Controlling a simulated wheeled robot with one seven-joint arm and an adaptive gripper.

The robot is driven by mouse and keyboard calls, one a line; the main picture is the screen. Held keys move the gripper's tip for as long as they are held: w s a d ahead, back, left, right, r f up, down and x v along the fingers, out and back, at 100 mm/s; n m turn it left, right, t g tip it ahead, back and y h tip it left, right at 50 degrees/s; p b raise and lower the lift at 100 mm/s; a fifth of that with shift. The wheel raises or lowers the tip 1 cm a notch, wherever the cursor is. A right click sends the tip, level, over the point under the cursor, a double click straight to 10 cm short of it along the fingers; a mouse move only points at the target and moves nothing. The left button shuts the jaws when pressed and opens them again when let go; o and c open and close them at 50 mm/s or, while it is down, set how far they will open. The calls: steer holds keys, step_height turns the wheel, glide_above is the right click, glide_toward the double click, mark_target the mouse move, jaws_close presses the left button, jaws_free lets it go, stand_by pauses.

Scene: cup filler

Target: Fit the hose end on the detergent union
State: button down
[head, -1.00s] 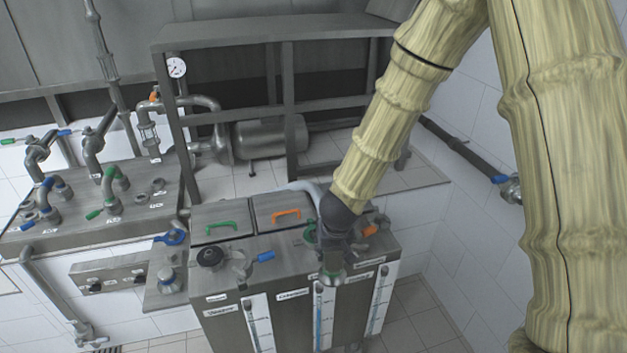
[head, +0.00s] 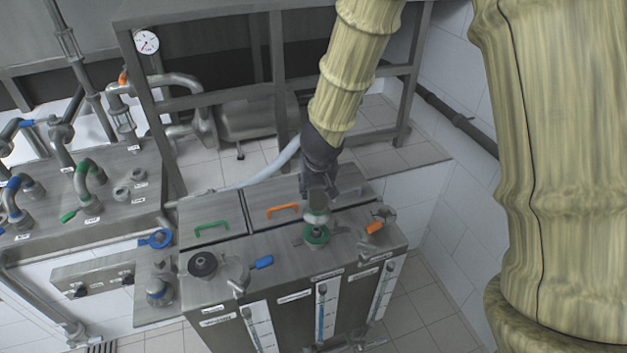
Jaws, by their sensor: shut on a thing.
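My gripper (head: 318,196) points down over the top of the grey tank cabinet, shut on the metal hose end (head: 318,215). The pale hose (head: 262,167) runs from behind my gripper to the left, over the back of the cabinet. A union with a green ring (head: 316,236) stands on the cabinet top just below the hose end. They look nearly in line, but I cannot tell whether they touch. Another fitting with a black cap (head: 202,264) stands at the left. The labels are too small to read, so I cannot tell which fitting is the detergent one.
A blue-handled valve (head: 262,262) and an orange-handled valve (head: 375,227) flank the green-ringed union. Lids with a green handle (head: 212,229) and an orange handle (head: 283,210) lie behind. A metal frame (head: 277,100) stands at the back, and a pipe bench (head: 85,210) at the left.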

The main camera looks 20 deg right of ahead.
steer(key=shift+a, duration=0.1)
steer(key=shift+w+f+b, duration=0.15)
steer(key=shift+f+b, duration=0.55)
steer(key=shift+b, duration=0.05)
steer(key=shift+f+b, duration=1.25)
steer(key=shift+b, duration=0.4)
steer(key=shift+p, duration=0.3)
steer(key=shift+f+b, duration=1)
steer(key=shift+f, duration=0.6)
steer(key=c, duration=0.7)
jaws_free()
steer(key=shift+s, duration=0.2)
steer(key=shift+c, duration=0.2)
